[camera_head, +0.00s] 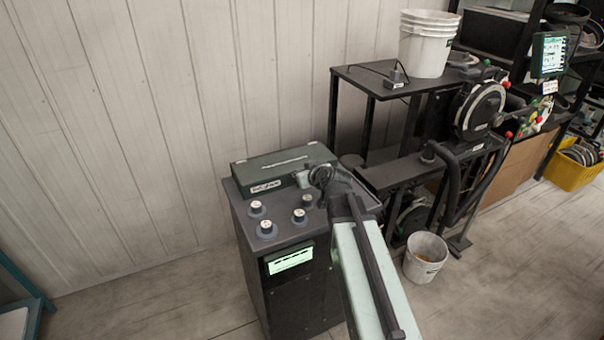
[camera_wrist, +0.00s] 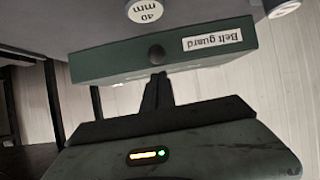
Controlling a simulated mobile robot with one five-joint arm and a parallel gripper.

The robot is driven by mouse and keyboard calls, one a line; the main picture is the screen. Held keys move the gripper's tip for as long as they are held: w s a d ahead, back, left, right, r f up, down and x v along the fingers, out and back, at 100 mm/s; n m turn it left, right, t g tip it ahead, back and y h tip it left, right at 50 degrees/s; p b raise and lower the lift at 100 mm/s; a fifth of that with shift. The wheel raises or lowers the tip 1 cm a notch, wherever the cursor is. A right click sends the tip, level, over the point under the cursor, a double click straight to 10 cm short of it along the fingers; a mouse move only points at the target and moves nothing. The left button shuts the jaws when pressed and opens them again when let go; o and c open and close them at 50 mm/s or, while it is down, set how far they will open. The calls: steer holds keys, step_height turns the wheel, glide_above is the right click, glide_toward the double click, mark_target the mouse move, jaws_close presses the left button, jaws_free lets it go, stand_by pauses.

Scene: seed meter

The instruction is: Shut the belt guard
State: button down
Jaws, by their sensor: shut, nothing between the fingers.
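The belt guard (camera_head: 270,178) is a dark green box with a flat top, at the back of the dark cabinet's top. In the wrist view the belt guard (camera_wrist: 110,64) appears upside down, with a white "Belt guard" label (camera_wrist: 212,39) and a dark round knob (camera_wrist: 156,53) on its front. I see no clear gap around its top, but cannot tell whether it is fully shut. My gripper (camera_wrist: 158,76) is shut and empty, its fingertips pointing at the front face near the knob. Contact cannot be told. In the head view my arm partly hides the box's right end.
Several grey dials (camera_head: 267,229) stand on the cabinet top (camera_head: 285,238) in front of the guard; one dial (camera_wrist: 146,10) reads "40 mm". A black bench with a white bucket (camera_head: 428,44) stands to the right. Another bucket (camera_head: 425,258) is on the floor.

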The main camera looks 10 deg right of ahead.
steer(key=shift+s+a+f+b, duration=0.1)
steer(key=shift+s+f+b, duration=0.05)
steer(key=shift+f+b, duration=0.4)
steer(key=shift+s+f+b, duration=0.1)
steer(key=shift+f+b, duration=0.2)
steer(key=shift+f, duration=0.35)
steer(key=shift+s+f+b, duration=0.4)
steer(key=shift+f+b, duration=0.2)
steer(key=shift+b, duration=0.3)
steer(key=shift+r, duration=0.1)
